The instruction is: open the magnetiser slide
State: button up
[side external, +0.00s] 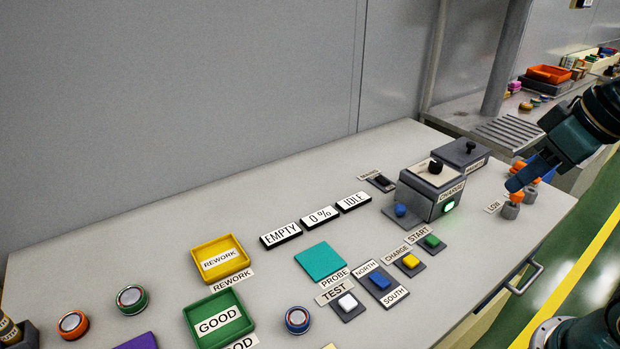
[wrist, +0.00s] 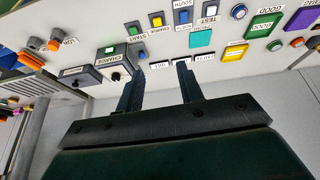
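The magnetiser appears to be the grey box (side external: 432,190) labelled CHARGE, with a black knob on its pale top and a lit green button on its front. Behind it sits a low dark grey block (side external: 461,153) with a small black knob (side external: 470,147); I cannot tell for sure which part is the slide. Both also show in the wrist view, the box (wrist: 117,64) and the dark block (wrist: 78,78). My gripper (wrist: 160,66) is open and empty, its two fingers apart. In the side view it is at the right, beyond the box and touching neither knob.
START (side external: 432,241), CHARGE (side external: 411,261) and NORTH/SOUTH (side external: 380,281) switches lie in front of the box. A yellow tray (side external: 220,243) and green tray (side external: 242,331) are at the left.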

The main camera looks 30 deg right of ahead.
jog(key=w+d+g, duration=0.1)
jog(key=w+d, duration=0.1)
jog(key=w, duration=0.6)
jog(key=n+g, duration=0.3)
jog(key=g, duration=0.1)
send_over(401, 205)
notch_tip(401, 205, down, 16)
jog(key=shift+f, duration=0.15)
jog(key=shift+f, duration=0.15)
notch_tip(401, 205, down, 14)
jog(key=shift+r, duration=0.25)
jog(key=shift+a, duration=0.1)
grip_shut()
